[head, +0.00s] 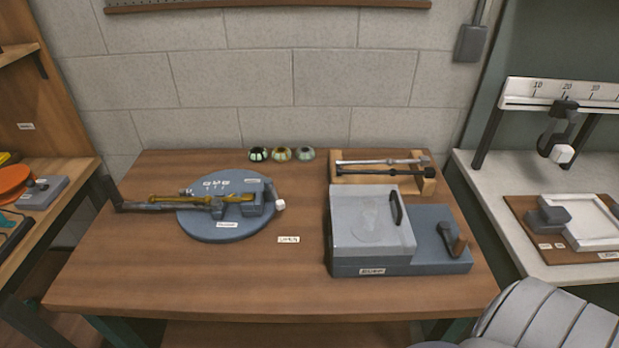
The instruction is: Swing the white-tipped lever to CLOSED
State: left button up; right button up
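A round blue-grey base (207,232) lies on the left half of the wooden table. A dark block on it carries a lever whose white tip (279,204) sticks out past the right edge of the base. A yellow and dark rod assembly (170,203) runs left from the block, past the base's left edge. Small white labels sit on the base, one at its front (227,224) and others behind the rod; their words are too small to read surely. Neither of my grippers shows in the head view.
A grey box with a clear-grey lid (370,222) and a dark handle (458,246) stands right. Behind it is a wooden rack (385,178) with rods. Several small round cups (281,154) stand at the back. The table's front is clear. A grey ribbed object (545,320) is at bottom right.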

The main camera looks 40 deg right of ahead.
aim_at(274, 195)
jog(key=z, duration=0.85)
jog(key=j+u, duration=0.2)
jog(key=j, duration=0.1)
